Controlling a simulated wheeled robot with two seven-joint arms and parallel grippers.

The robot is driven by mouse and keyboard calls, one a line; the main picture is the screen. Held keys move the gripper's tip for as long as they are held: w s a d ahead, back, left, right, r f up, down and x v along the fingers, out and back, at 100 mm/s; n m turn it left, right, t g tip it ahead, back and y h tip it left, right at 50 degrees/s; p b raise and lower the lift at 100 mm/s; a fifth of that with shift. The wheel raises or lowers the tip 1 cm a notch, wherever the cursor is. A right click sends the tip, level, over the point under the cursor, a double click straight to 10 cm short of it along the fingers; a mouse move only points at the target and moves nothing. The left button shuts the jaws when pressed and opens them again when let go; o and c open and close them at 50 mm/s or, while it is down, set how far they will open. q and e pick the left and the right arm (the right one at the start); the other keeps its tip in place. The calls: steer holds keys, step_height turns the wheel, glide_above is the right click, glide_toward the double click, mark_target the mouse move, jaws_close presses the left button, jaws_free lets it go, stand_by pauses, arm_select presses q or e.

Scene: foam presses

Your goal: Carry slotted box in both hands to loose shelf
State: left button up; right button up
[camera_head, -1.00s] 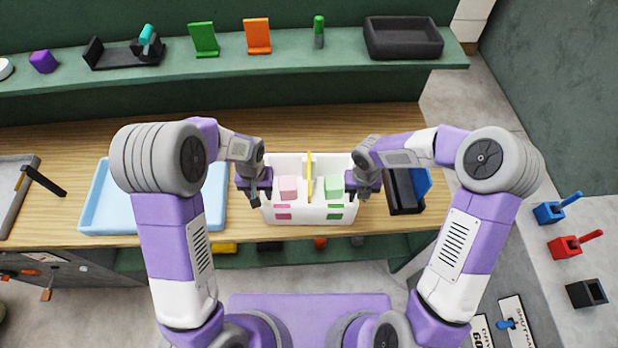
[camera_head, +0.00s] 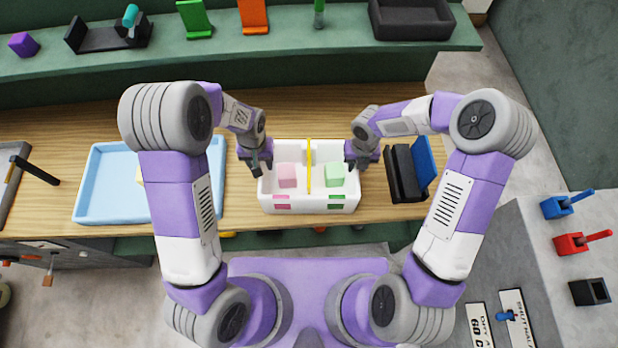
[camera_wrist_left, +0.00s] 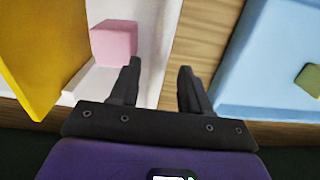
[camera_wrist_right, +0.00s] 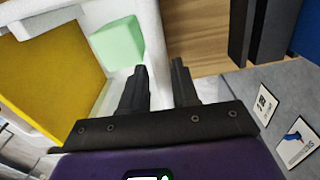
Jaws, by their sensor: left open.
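The white slotted box (camera_head: 308,206) stands upright on the wooden table, split by a yellow divider (camera_head: 309,165). A pink block (camera_head: 287,175) is in its left compartment and a green block (camera_head: 335,175) in its right. My left gripper (camera_head: 257,168) is at the box's left end; its fingers (camera_wrist_left: 158,78) are apart, with wood showing between them. My right gripper (camera_head: 361,160) is at the right end; its fingers (camera_wrist_right: 159,75) are parted by a narrower gap beside the white wall. Contact with the walls is unclear. I cannot tell which surface is the loose shelf.
A light blue tray (camera_head: 98,209) lies left of the box. A black holder with a blue panel (camera_head: 405,178) stands close on the right. A green raised shelf (camera_head: 290,53) behind carries stands and a dark tray (camera_head: 410,22). Wood behind the box is clear.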

arm_select(q)
step_height(320, 180, down, 4)
steer(key=shift+s, duration=0.15)
arm_select(e)
step_height(320, 180, down, 4)
steer(key=shift+s+r, duration=0.1)
steer(key=shift+s, duration=0.05)
steer(key=shift+f, duration=0.75)
arm_select(q)
steer(key=shift+f, duration=0.7)
steer(key=shift+c, duration=0.3)
arm_select(e)
steer(key=shift+c, duration=0.3)
arm_select(q)
steer(key=c, duration=0.5)
arm_select(e)
steer(key=c, duration=0.5)
arm_select(q)
jaws_close()
